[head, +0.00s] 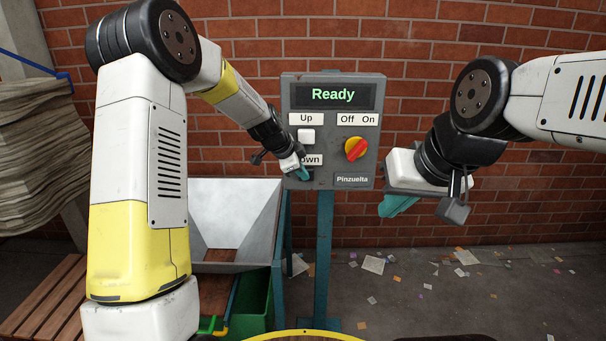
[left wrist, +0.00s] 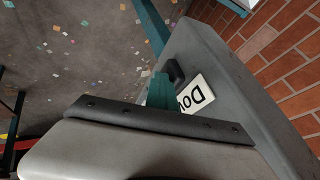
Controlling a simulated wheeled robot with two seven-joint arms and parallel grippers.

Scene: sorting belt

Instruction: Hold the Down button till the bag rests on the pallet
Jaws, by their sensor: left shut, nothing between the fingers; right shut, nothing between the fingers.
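The grey control box (head: 333,130) stands on a teal post, and its display reads "Ready". The Down label (head: 313,160) is partly covered by my left gripper (head: 303,174). The dark Down button (left wrist: 176,73) shows in the left wrist view beside its label; the head view hides it. My left gripper is shut and empty, its teal fingertips at the button; I cannot tell whether they touch or press it. My right gripper (head: 396,206) is shut and empty, right of the box. Wooden slats, perhaps the pallet (head: 45,305), show at lower left. I cannot make out a hanging bag.
The box also has a white Up button (head: 306,136) and a red-yellow Off/On knob (head: 356,149). A pale metal hopper (head: 262,215) stands behind my left arm, with a green bin (head: 256,300) below. Stacked sacks (head: 35,150) are at far left. Paper scraps litter the open floor at right.

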